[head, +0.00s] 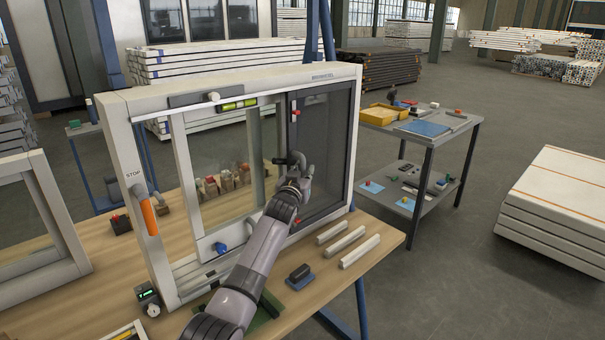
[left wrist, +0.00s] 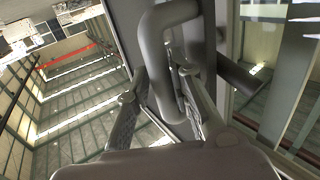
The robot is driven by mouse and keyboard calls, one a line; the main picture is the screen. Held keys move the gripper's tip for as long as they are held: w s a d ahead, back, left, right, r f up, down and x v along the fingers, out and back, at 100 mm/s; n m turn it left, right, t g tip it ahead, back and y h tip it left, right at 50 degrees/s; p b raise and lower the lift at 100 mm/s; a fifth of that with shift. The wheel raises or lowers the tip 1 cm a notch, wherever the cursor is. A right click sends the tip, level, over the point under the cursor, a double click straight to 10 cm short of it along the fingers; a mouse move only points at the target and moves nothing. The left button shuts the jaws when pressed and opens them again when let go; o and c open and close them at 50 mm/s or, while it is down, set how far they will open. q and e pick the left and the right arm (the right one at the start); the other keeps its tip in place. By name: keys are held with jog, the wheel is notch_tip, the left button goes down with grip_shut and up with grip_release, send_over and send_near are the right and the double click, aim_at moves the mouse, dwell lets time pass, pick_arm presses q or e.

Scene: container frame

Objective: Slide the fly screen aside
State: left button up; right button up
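The fly screen (head: 322,155) is a dark mesh panel in a dark grey frame, at the right side of the pale upright window frame (head: 118,135). A grey bar handle (left wrist: 160,62) stands out from the screen's left part. My left gripper (head: 297,170) is at this handle. In the left wrist view its two fingers (left wrist: 160,100) are apart, with the bar between them. A gap shows between the bar and the left finger, and the right finger lies close beside the bar. The gripper partly hides the handle in the head view. My right gripper is not in view.
The frame stands on a wooden workbench (head: 385,232) with several pale strips (head: 342,242) and a dark block (head: 300,272) in front. A green level (head: 239,104) sits on the upper rail. A side table (head: 420,133) stands right; stacked boards (head: 560,205) lie beyond.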

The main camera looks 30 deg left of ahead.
pick_arm(q)
jog(key=shift+w+f, duration=0.1)
jog(key=shift+f, duration=0.05)
jog(key=shift+s+d, duration=0.1)
jog(key=shift+s, duration=0.65)
jog(key=s+d, duration=0.2)
jog(key=s, duration=0.8)
jog(key=shift+s, duration=0.2)
jog(key=shift+d+f, duration=0.1)
jog(key=shift+d, duration=0.05)
